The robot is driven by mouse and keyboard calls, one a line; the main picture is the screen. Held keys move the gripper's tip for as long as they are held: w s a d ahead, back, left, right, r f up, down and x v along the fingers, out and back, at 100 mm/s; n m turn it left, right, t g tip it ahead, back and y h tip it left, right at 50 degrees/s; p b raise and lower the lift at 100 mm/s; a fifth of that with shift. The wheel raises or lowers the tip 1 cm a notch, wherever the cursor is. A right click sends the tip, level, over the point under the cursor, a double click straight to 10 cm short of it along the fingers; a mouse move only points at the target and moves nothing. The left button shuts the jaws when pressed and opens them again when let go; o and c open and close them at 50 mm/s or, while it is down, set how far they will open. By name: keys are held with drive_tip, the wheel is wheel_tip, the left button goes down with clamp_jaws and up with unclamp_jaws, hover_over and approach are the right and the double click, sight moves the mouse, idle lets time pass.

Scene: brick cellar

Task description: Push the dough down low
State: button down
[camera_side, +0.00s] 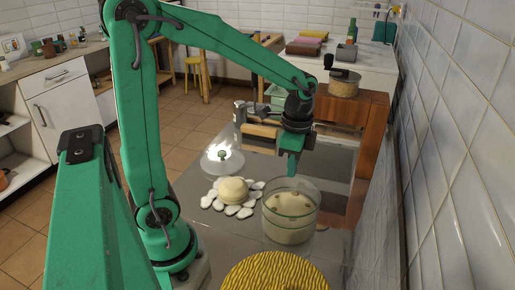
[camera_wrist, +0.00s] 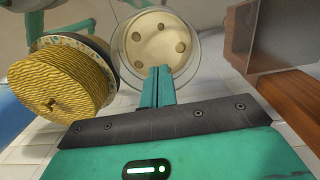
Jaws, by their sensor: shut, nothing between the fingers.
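The pale dough (camera_side: 287,222) sits in a clear round container (camera_side: 268,224) on the grey worktop. Its top has several darker round spots, which also show on the dough (camera_wrist: 150,54) in the wrist view. My gripper (camera_side: 292,173) is green, points down and is shut and empty. Its tips are at about rim height over the far side of the container in the side view. In the wrist view the fingertips (camera_wrist: 163,70) overlap the container's near edge. I cannot tell whether they touch the rim or dough.
A yellow woven round object (camera_side: 275,272) stands close in front of the container. A pale round lump (camera_side: 233,190) rests on white pebble-like pieces to the left. A brown wooden block (camera_side: 366,150) stands behind, to the right. A tiled wall (camera_side: 460,130) bounds the right.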

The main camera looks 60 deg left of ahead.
sight(290, 203)
drive_tip(key=f, duration=0.8)
drive_tip(key=shift+s+d+f, duration=0.1)
drive_tip(key=shift+d+f, duration=0.2)
drive_tip(key=shift+f, duration=2.35)
wheel_tip(290, 203, up, 14)
drive_tip(key=a, duration=0.1)
drive_tip(key=shift+w+r, duration=0.25)
drive_tip(key=s+d+r+n+t, duration=0.2)
drive_tip(key=s+r+n+t, duration=0.4)
drive_tip(key=s+n, duration=0.3)
drive_tip(key=shift+s+d+r, duration=0.15)
drive_tip(key=shift+s+r, duration=0.35)
drive_tip(key=shift+s, duration=0.05)
